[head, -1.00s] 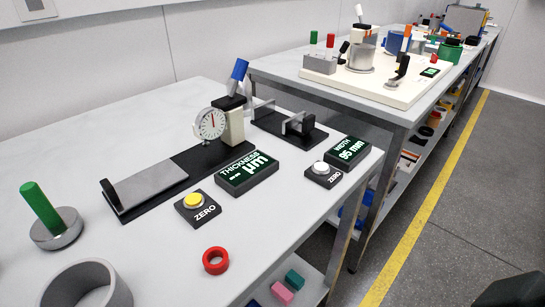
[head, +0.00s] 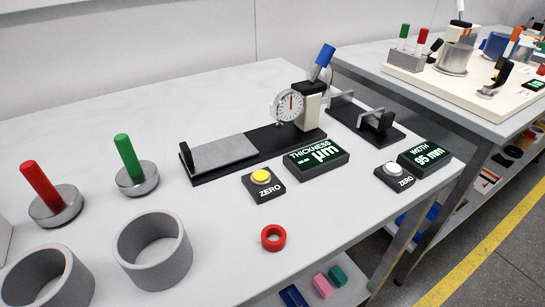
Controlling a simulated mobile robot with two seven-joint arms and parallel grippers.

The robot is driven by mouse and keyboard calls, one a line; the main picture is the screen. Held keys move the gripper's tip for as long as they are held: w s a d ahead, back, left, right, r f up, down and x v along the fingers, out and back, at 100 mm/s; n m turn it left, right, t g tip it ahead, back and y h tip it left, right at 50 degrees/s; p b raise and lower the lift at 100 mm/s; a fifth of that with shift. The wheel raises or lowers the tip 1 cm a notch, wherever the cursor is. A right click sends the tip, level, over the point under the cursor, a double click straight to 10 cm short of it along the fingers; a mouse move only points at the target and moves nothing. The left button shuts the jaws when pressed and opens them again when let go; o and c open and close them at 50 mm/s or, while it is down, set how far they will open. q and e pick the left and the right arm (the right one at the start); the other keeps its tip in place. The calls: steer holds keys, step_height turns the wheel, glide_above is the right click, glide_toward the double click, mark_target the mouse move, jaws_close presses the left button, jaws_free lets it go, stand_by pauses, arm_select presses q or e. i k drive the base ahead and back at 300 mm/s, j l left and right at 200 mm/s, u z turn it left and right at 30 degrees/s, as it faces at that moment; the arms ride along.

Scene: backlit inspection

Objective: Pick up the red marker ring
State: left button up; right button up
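The red marker ring (head: 273,238) lies flat on the light table (head: 215,262) in the head view, near the table's front edge. It stands apart from other things, in front of the yellow ZERO button box (head: 263,184) and right of a grey cylinder (head: 153,252). Its hole faces up and nothing covers it. Neither of my grippers shows in this view.
A thickness gauge with a dial (head: 288,106) and a THICKNESS display (head: 316,158) stand behind the ring. Red-handled (head: 42,187) and green-handled (head: 128,158) weights stand at left. A second bench (head: 440,100) stands at right. Table around the ring is clear.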

mark_target(271, 246)
steer(key=i+l+u, duration=0.1)
steer(key=u, duration=0.35)
steer(key=i+l+u, duration=0.1)
steer(key=l+u, duration=0.2)
steer(key=u, duration=0.2)
